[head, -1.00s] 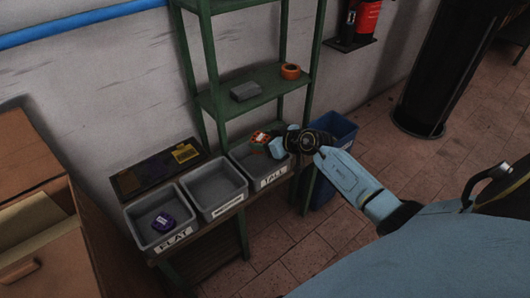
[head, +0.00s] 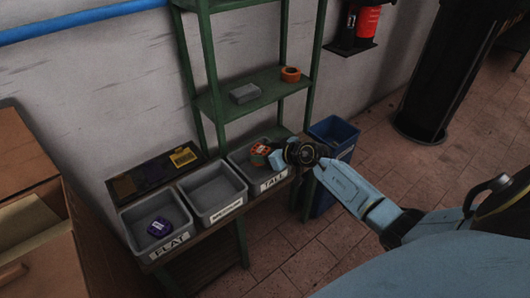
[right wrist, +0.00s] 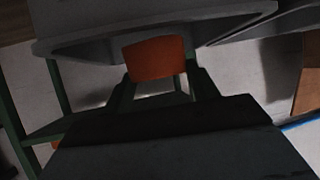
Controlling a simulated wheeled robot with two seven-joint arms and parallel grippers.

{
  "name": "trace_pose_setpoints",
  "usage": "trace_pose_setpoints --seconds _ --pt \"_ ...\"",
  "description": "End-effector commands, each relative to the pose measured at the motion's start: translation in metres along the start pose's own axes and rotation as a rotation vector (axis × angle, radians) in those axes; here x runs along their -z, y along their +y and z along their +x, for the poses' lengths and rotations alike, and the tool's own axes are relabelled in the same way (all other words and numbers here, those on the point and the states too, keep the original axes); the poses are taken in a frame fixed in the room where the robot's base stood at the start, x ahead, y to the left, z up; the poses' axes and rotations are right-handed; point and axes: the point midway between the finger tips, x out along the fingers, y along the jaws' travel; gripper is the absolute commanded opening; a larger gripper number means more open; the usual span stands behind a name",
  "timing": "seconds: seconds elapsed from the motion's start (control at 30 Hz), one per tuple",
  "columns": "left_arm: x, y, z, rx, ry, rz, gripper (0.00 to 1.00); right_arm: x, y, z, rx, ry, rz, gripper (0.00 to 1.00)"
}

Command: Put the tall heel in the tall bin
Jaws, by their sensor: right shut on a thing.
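The tall bin (head: 253,188) is a grey tray with a white TALL label, the rightmost of three on the bench. In the right wrist view an orange face of the heel (right wrist: 155,57) shows between the fingers, against a grey bin wall (right wrist: 75,48). Whether the heel touches the bin floor I cannot tell. My left gripper is not in view.
The middle grey bin (head: 211,190) is empty. The FLAT bin (head: 130,222) holds a purple piece (head: 160,227). A green shelf (head: 236,115) with a grey block and an orange roll stands behind. A blue bin (head: 338,135) stands at the right.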

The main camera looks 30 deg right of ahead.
Motion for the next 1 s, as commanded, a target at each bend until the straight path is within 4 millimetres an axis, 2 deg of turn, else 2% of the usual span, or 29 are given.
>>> trace_pose_setpoints --seconds 0.5,0.53,0.7,1.0 --pt "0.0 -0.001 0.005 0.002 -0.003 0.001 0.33 -0.01 0.0 0.006 -0.001 0.002 0.001 0.33" --pt "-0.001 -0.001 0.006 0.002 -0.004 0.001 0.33 -0.01 0.0 0.006 0.0 0.001 0.001 0.6" --pt "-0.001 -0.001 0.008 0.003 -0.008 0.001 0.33 -0.01 0.0 0.006 0.0 0.0 0.0 0.81" --pt "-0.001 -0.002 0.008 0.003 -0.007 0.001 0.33 -0.009 0.0 0.005 0.0 0.0 -0.001 0.81"
